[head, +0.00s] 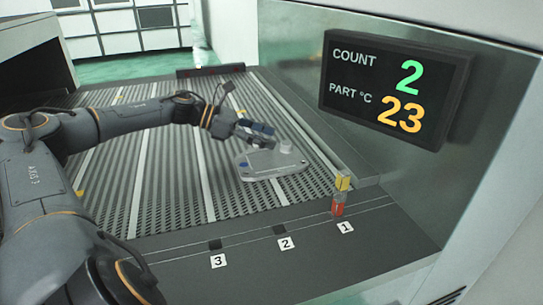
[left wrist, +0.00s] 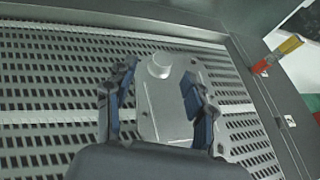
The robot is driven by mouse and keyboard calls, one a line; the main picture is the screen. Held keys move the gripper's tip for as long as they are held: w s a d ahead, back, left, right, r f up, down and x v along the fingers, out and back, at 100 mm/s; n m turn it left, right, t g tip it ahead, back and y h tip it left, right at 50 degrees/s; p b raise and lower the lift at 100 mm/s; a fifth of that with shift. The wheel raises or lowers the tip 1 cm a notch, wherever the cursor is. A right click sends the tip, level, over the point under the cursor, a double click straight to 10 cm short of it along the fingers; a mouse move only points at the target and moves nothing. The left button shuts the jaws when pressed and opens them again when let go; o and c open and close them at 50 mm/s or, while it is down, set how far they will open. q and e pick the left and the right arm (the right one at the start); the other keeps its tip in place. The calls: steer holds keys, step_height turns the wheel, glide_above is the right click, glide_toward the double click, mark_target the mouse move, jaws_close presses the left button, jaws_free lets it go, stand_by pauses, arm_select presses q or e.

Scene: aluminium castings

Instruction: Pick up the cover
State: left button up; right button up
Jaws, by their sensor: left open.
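The cover (head: 272,166), a pale grey metal casting with a raised round boss, lies flat on the slatted belt near its right front part. It also shows in the left wrist view (left wrist: 172,112). My left gripper (head: 258,133) is open at the cover's far-left side in the head view. In the left wrist view the blue-padded fingers of my left gripper (left wrist: 158,84) appear on either side of the cover. I cannot tell whether they touch it. The palm hides the near end of the cover there. My right gripper is not in view.
A small red and yellow piece (head: 339,197) stands at label 1 on the dark front ledge (head: 300,262). Dark square spots lie at labels 2 and 3. A display (head: 396,88) on the right wall reads count 2, part 23 °C. The belt (head: 180,185) is otherwise clear.

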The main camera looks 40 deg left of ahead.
mark_target(284, 143)
arm_select(q)
steer(key=p+x, duration=0.2)
steer(key=x, duration=0.1)
steer(key=shift+d+r, duration=0.15)
steer(key=shift+d, duration=0.2)
steer(key=shift+w+d+f+p, duration=0.3)
steer(key=shift+w+f+p, duration=0.1)
steer(key=shift+w+f, duration=0.1)
steer(key=shift+r, duration=0.1)
jaws_close()
